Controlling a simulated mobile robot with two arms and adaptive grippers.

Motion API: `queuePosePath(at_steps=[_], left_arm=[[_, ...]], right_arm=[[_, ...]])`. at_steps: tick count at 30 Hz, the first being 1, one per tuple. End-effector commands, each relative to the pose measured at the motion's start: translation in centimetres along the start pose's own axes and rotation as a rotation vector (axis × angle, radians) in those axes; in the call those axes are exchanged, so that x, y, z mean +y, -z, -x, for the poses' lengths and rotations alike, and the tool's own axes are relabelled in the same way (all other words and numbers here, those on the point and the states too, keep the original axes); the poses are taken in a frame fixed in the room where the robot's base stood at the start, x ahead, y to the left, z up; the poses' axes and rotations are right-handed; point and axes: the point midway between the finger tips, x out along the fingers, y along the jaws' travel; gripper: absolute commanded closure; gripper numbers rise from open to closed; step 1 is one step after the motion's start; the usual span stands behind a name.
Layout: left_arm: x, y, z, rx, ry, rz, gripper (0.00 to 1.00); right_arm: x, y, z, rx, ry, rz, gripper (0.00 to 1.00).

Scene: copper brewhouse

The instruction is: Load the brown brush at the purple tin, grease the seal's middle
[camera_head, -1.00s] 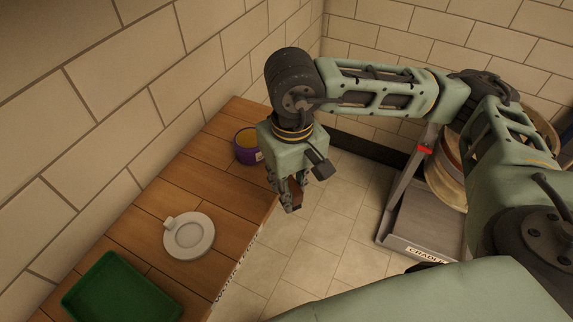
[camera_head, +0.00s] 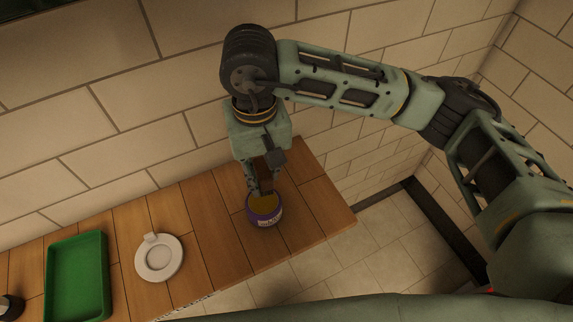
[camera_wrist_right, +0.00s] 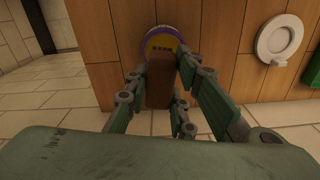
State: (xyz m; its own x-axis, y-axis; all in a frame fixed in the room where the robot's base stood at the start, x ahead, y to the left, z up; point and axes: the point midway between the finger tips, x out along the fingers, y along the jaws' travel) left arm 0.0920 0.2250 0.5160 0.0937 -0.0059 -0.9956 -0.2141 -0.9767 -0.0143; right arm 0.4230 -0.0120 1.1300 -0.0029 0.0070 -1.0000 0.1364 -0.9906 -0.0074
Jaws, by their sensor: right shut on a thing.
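My right gripper (camera_head: 262,182) is shut on the brown brush (camera_wrist_right: 159,82) and points down over the purple tin (camera_head: 265,215). The tin is open, with yellow grease inside and a pale label, and stands on the wooden bench. The brush's lower end is at the tin's mouth; I cannot tell whether it touches the grease. In the right wrist view the tin (camera_wrist_right: 148,48) is partly behind the brush. My left gripper is out of view.
A white round dish (camera_head: 145,262) with a small tab and a green tray (camera_head: 104,280) lie on the wooden bench (camera_head: 205,230) left of the tin. A dark object (camera_head: 10,306) is at the lower left edge. A tiled wall rises behind the bench; bare floor lies right.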

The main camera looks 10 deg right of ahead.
Motion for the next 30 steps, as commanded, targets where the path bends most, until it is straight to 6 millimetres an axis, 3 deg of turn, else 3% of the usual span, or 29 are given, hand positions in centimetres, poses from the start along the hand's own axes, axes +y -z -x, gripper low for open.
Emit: queuePosePath(at_steps=[5,16,22,30], left_arm=[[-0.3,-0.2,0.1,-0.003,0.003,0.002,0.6],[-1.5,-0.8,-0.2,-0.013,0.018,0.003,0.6],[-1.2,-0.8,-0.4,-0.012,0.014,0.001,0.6],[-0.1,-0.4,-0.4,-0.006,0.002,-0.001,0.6]], right_arm=[[-0.6,0.0,-0.1,-0.001,-0.001,0.005,1.0],[-0.6,0.0,-3.9,-0.002,-0.001,0.004,1.0],[-0.5,0.0,-5.4,-0.001,-0.001,0.004,1.0],[-0.6,0.1,-6.0,0.001,-0.001,0.004,1.0]])
